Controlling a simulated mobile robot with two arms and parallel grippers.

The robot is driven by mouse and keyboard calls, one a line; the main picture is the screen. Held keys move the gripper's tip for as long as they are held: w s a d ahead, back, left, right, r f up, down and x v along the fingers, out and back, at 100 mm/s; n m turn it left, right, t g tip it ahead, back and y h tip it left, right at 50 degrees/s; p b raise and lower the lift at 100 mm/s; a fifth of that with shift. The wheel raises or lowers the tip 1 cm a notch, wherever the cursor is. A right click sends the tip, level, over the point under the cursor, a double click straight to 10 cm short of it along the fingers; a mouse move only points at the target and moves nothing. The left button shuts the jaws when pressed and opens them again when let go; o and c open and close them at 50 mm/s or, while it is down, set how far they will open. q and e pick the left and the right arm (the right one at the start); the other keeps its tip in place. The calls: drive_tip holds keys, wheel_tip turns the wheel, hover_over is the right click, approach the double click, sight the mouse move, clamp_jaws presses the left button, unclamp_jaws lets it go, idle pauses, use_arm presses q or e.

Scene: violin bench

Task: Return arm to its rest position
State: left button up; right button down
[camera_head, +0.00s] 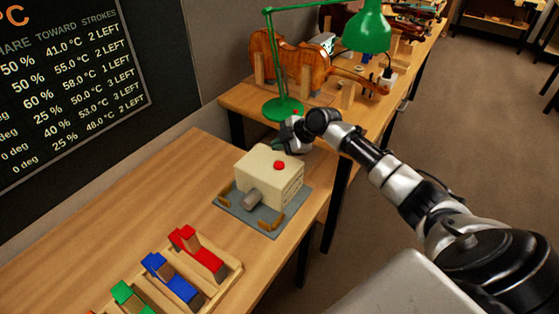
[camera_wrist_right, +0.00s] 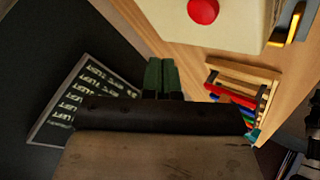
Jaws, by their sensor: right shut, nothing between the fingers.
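My right arm (camera_head: 410,185) reaches in from the lower right of the head view. Its right gripper (camera_head: 279,145) is just behind the cream box (camera_head: 262,180) with a red button (camera_head: 279,165) on top. In the right wrist view the two green fingertips of the right gripper (camera_wrist_right: 161,75) are side by side and shut, with nothing between them. The red button (camera_wrist_right: 203,11) and the box (camera_wrist_right: 225,30) show at the top of that view. Whether the gripper touches the box cannot be told. My left gripper is not in view.
The box stands on a grey plate (camera_head: 233,214) on the wooden bench (camera_head: 130,210). A wooden rack (camera_head: 222,280) with red, blue and green blocks is in front. Behind are a green lamp (camera_head: 283,106) and a violin (camera_head: 300,62). A chalkboard (camera_head: 70,75) hangs at left.

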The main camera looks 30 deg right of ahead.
drive_tip(key=shift+r, duration=0.5)
drive_tip(key=shift+f, duration=0.1)
